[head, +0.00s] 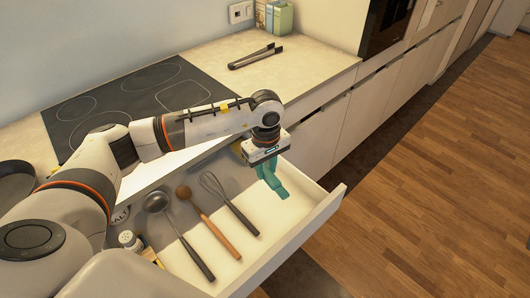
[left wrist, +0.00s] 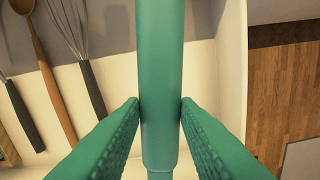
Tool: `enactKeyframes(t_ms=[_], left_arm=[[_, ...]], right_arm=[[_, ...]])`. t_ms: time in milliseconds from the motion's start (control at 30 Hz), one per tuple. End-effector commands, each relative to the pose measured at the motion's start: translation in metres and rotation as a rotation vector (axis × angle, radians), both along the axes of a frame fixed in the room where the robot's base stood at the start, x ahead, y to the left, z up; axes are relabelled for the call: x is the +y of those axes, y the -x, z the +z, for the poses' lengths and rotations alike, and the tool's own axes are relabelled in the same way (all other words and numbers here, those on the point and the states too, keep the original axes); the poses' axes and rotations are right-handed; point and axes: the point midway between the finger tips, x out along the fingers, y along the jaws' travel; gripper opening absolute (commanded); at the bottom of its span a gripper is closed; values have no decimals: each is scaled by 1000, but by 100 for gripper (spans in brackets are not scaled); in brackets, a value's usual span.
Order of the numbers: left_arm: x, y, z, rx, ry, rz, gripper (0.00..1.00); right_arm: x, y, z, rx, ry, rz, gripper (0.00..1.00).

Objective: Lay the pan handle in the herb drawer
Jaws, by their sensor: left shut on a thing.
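The teal pan handle (left wrist: 161,60) runs lengthwise through the middle of the left wrist view. My left gripper (left wrist: 160,108) is shut on it, one ribbed teal finger on each side. In the head view, my left gripper (head: 278,190) points down over the right end of the open drawer (head: 303,238), where the handle is hard to tell from the teal fingers. Bare drawer floor lies beneath; I cannot tell the exact gap. My right gripper is not in view.
In the drawer lie a ladle (head: 183,240), a wooden spoon (head: 212,224) and a whisk (head: 232,205), with small jars (head: 128,240) at the left. Tongs (head: 256,56) lie on the worktop near the black hob (head: 135,98). A dark pan (head: 14,182) shows at the left edge.

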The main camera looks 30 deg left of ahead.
Motion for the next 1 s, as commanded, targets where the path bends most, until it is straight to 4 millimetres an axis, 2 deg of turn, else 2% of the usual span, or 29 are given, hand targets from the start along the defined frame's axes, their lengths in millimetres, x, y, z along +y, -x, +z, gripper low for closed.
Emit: enactKeyframes(t_ms=[33,133,533,667,1000], left_arm=[[5,-6,3,4,-2,70,0],[10,-12,1,6,-4,152,0],[12,-13,-2,5,-5,164,0],[12,-13,-3,4,-6,163,0],[12,-13,-33,7,-6,163,0]], right_arm=[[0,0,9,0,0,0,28],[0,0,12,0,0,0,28],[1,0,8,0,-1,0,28],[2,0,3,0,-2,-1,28],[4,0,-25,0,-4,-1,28]])
